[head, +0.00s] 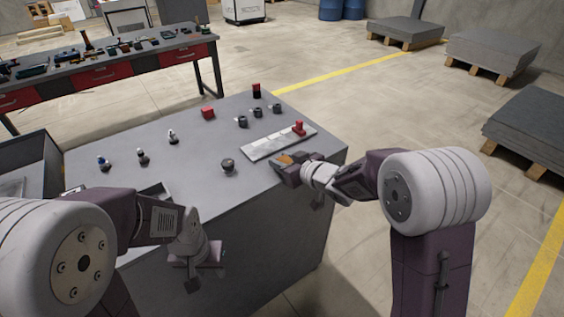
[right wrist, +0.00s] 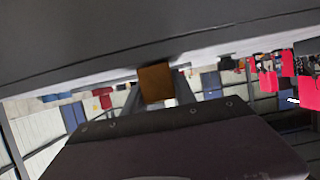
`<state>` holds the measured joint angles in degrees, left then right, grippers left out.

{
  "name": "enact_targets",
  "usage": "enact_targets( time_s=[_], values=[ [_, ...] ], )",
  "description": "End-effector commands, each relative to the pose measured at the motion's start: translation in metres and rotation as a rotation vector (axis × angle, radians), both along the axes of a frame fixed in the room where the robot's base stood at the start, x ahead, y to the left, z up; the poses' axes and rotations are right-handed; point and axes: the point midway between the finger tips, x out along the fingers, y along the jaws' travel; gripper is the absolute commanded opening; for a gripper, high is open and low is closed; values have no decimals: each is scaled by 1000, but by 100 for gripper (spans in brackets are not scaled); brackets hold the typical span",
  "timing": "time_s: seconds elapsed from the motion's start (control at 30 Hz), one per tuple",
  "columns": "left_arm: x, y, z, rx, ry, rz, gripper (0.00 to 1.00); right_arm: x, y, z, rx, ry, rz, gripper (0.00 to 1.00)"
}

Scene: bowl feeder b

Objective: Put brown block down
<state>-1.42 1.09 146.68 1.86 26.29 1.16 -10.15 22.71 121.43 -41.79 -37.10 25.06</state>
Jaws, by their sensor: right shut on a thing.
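The brown block (head: 285,159) is at the tip of my right gripper (head: 287,166), by the near left end of a pale strip plate (head: 268,146) on the grey table. In the right wrist view the brown block (right wrist: 155,83) sits between the two fingers of my right gripper (right wrist: 157,92), which is shut on it. I cannot tell whether the block touches the surface. My left gripper (head: 205,266) hangs low in front of the table's near side; its finger opening is unclear.
A red piece (head: 299,129) stands on the plate's far end. A red block (head: 208,113), a black-and-red block (head: 256,91), several dark rings (head: 242,122), a round dark knob (head: 228,166) and small upright parts (head: 172,137) stand on the grey table (head: 200,145). Bare surface lies between them.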

Motion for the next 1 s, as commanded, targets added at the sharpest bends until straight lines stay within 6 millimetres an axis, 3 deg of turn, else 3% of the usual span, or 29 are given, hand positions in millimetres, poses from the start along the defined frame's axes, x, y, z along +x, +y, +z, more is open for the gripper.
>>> enact_targets(
  time_s=[0.07,0.1,0.17,0.57,1.0],
  values=[
    [0,0,-3,0,0,0,38,0,0,-4,0,0,0,0],
    [0,0,-2,0,0,0,38,0,0,-3,-1,1,0,41],
    [0,0,-2,0,0,0,38,0,0,-3,-1,1,0,54],
    [0,0,2,0,0,0,38,-2,-2,4,0,0,-1,54],
    [0,0,23,0,0,0,38,-71,-53,41,1,0,-4,54]
  ],
)
